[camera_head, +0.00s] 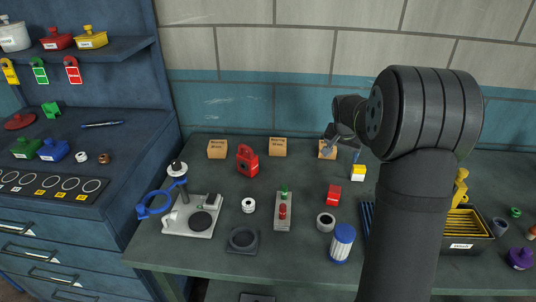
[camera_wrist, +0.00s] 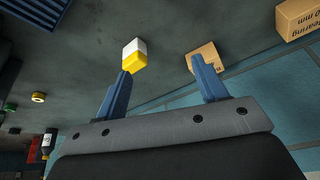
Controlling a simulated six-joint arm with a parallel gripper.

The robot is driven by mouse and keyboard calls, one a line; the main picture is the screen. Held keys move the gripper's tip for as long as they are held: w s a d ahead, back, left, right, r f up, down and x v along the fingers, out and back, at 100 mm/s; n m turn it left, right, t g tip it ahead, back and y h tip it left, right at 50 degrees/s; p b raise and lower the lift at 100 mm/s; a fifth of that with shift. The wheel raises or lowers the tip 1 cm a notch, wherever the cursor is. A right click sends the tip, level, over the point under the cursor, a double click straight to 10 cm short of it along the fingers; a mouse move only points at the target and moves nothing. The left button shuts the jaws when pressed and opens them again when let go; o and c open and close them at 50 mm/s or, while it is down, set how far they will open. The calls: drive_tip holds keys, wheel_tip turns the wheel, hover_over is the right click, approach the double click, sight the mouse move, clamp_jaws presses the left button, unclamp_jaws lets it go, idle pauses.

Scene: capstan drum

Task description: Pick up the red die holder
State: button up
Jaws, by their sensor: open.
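A small red block (camera_head: 333,195), which looks like the red die holder, sits on the green-grey bench right of centre in the head view. My gripper (camera_head: 343,150) is behind it, near the back of the bench. In the wrist view my gripper (camera_wrist: 160,67) has its two blue fingers wide apart with nothing between them. A yellow-and-white block (camera_head: 357,172) stands close behind and right of the red one. It also shows in the wrist view (camera_wrist: 133,56), by the left fingertip. I cannot make out the red block clearly in the wrist view.
Cardboard boxes (camera_head: 278,147) line the back by the wall. My arm hides part of the bench's right side.

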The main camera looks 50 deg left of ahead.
drive_tip(key=s+a+r+m+g+y, duration=0.15)
drive_tip(key=s+a+r+m, duration=0.25)
drive_tip(key=s+a+m, duration=0.55)
drive_tip(key=m+g, duration=0.4)
drive_tip(key=m, duration=0.6)
approach(247, 155)
drive_tip(key=shift+t+y, duration=0.25)
drive_tip(key=shift+y, duration=0.3)
drive_tip(key=x, duration=0.7)
drive_tip(key=d+x, duration=0.1)
drive_tip(key=x, duration=0.2)
drive_tip(key=shift+s+a+f, duration=0.1)
drive_tip(key=shift+s+f, duration=0.05)
drive_tip(key=shift+f, duration=0.3)
clamp_jaws()
drive_tip(key=shift+r, duration=0.2)
